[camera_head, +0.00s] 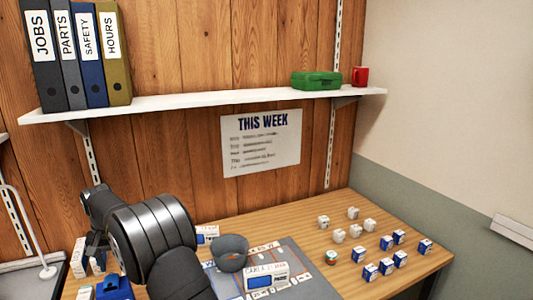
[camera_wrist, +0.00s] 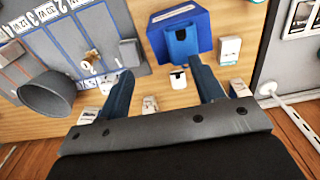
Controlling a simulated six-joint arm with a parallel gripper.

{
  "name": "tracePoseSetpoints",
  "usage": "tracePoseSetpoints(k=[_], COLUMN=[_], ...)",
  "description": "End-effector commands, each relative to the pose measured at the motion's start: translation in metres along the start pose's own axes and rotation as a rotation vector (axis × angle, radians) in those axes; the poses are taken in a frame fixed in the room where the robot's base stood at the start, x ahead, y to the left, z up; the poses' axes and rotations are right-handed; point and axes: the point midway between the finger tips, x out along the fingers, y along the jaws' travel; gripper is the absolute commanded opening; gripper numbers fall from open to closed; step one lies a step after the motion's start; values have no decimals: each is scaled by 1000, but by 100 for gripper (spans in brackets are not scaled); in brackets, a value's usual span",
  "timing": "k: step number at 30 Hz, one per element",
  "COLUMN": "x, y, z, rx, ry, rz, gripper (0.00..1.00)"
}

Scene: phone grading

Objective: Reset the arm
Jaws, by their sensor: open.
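My gripper (camera_wrist: 160,66) is open in the wrist view, its two dark blue fingers spread apart with nothing held between them. It points down over the wooden table (camera_wrist: 125,25). A small white item with a dark top (camera_wrist: 178,80) lies below, between the fingers in the picture, apart from them as far as I can tell. In the head view my arm stands at the lower left, and its dark gripper end (camera_head: 95,243) hangs over the table's left side. The fingertips are hard to make out there.
A grey bowl (camera_head: 232,253) stands on the grey marked mat (camera_head: 303,262), near a white-and-blue box (camera_head: 267,281). A blue stand (camera_head: 115,289) is near my gripper. Several small boxes (camera_head: 387,243) occupy the right. A shelf (camera_head: 215,100) with binders hangs above; a white lamp base (camera_wrist: 266,89) is left of the table.

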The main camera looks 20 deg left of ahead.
Motion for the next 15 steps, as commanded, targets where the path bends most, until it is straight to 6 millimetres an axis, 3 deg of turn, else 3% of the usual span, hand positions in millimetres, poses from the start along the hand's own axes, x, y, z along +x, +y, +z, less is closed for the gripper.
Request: tracePoseSetpoints(k=[15], x=[-49], y=[90], z=[13], rx=[3], ry=[-2], rz=[1], gripper=[61])
